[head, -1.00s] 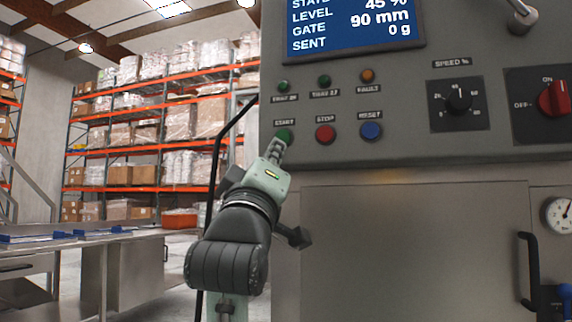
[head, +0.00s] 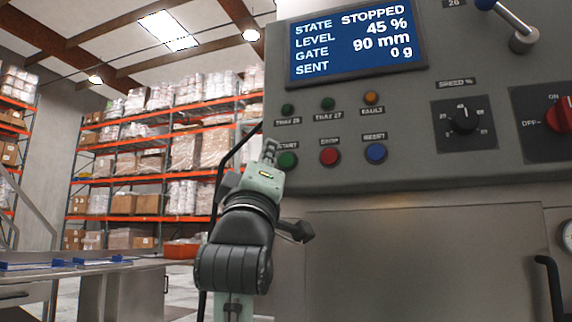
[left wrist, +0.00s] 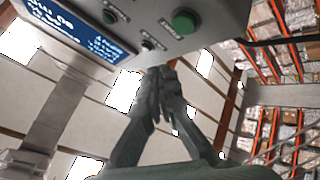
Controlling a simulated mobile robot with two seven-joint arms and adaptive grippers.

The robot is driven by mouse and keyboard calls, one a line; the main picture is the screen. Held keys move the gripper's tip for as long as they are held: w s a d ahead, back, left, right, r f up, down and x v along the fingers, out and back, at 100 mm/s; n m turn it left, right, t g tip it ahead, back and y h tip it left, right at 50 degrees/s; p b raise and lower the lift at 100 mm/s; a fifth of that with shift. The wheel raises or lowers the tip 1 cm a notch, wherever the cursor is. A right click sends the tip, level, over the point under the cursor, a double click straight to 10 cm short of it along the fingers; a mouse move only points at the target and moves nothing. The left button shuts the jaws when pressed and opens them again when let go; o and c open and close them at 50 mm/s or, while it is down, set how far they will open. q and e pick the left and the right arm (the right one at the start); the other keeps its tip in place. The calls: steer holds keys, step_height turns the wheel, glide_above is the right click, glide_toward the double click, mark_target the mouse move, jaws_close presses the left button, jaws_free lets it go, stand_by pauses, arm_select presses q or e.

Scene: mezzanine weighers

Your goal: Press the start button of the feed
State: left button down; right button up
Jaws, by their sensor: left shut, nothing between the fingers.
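The green start button (head: 287,160) is on the grey control panel (head: 420,110), under a label reading START. It also shows in the left wrist view (left wrist: 185,20). My left gripper (head: 270,148) is shut and empty, its fingertips just left of and slightly above the start button in the head view. In the left wrist view the shut fingers (left wrist: 160,72) point up toward the panel, with the button beyond and to the right of the tips. I cannot tell any contact, and a gap seems to show there. My right gripper is not in view.
A red stop button (head: 329,156) and a blue reset button (head: 376,152) sit to the right. The screen (head: 355,45) reads STOPPED, 45 %, 90 mm, 0 g. A speed knob (head: 463,118) and a red switch (head: 560,115) are farther right. A black cable runs by the panel's left edge.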

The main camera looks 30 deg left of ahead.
mark_target(279, 159)
arm_select(q)
steer(key=shift+w+a, duration=0.2)
steer(key=shift+w, duration=0.6)
steer(key=shift+w+a, duration=0.15)
steer(key=shift+w, duration=0.6)
steer(key=shift+w+a, duration=0.2)
steer(key=shift+w, duration=0.6)
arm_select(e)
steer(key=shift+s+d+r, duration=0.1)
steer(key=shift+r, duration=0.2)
arm_select(q)
steer(key=shift+w, duration=0.4)
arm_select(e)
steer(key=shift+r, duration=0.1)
arm_select(q)
steer(key=shift+w+a, duration=0.2)
steer(key=shift+w, duration=0.25)
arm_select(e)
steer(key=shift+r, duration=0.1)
arm_select(q)
steer(key=shift+s, duration=0.1)
steer(key=shift+s+d, duration=0.25)
steer(key=shift+s, duration=0.5)
